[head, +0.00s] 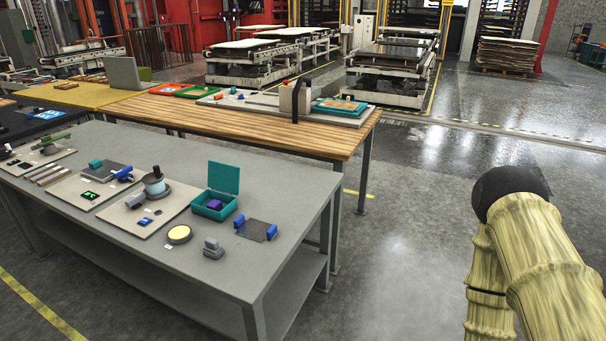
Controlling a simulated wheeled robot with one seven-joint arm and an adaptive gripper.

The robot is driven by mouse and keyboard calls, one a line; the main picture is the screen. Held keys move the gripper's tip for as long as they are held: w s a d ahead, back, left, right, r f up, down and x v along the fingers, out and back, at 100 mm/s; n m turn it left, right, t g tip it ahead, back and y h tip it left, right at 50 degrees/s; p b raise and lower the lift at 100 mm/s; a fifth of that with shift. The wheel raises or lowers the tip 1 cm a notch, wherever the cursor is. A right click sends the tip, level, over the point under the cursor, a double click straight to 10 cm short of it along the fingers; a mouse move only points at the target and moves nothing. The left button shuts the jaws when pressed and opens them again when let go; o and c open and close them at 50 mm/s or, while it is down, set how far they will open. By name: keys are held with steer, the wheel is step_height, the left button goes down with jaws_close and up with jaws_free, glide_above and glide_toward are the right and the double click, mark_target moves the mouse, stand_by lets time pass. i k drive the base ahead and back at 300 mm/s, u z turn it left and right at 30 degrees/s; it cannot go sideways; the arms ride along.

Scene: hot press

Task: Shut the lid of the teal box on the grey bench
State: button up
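The teal box (213,207) stands on the grey bench (262,195), toward its right end. Its lid (224,177) is open and stands upright at the back of the box. A purple block (214,205) lies inside the box. My arm shows at the lower right, over the floor and well away from the bench. My gripper cannot be made out in this view.
Close to the box are a dark plate with blue blocks (257,230), a grey stepped block (213,249) and a yellow round disc (179,234). Boards with several parts fill the bench's left. A wooden table (330,137) stands behind. The floor (400,235) right of the bench is clear.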

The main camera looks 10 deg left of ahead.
mark_target(222, 177)
steer(key=z, duration=0.6)
steer(key=i, duration=4.75)
steer(key=u, duration=3.85)
